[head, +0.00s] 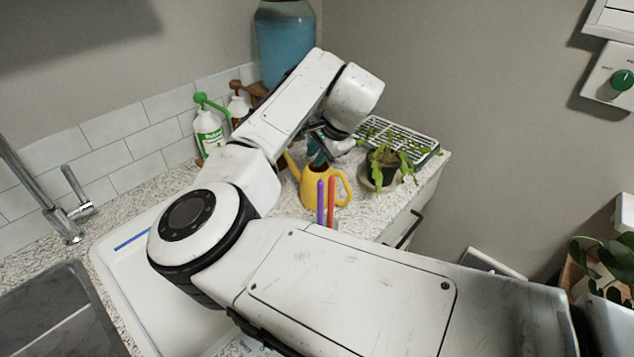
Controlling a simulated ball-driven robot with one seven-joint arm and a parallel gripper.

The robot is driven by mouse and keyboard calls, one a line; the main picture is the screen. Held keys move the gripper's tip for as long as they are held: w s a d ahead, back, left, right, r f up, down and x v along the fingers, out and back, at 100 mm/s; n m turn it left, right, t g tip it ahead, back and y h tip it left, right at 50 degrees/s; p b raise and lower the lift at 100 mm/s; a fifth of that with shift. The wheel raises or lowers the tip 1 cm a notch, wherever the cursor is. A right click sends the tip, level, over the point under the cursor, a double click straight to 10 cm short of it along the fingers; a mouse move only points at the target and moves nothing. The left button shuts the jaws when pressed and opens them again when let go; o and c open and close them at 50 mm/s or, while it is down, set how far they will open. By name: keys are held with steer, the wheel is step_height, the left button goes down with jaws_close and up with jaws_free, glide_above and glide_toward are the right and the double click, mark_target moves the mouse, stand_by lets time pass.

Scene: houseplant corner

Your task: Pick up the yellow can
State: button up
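The yellow can (313,194), a small watering can with a spout at its left and a looped handle at its right, stands upright on the speckled counter (358,222). My gripper (320,152) is just above and behind the can's top, at the end of my bent white arm. My wrist hides most of the gripper, and a teal part shows below it, at the can's opening. I cannot tell whether the fingers touch the can or are apart.
A purple stick (321,203) and a red stick (331,198) stand in front of the can. A potted plant (385,163) is to its right, before a slotted tray (425,148). Bottles (209,133) stand at the wall. The counter ends at right.

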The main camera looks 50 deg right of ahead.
mark_target(311, 163)
steer(key=x, duration=0.5)
jaws_close()
stand_by(0.4)
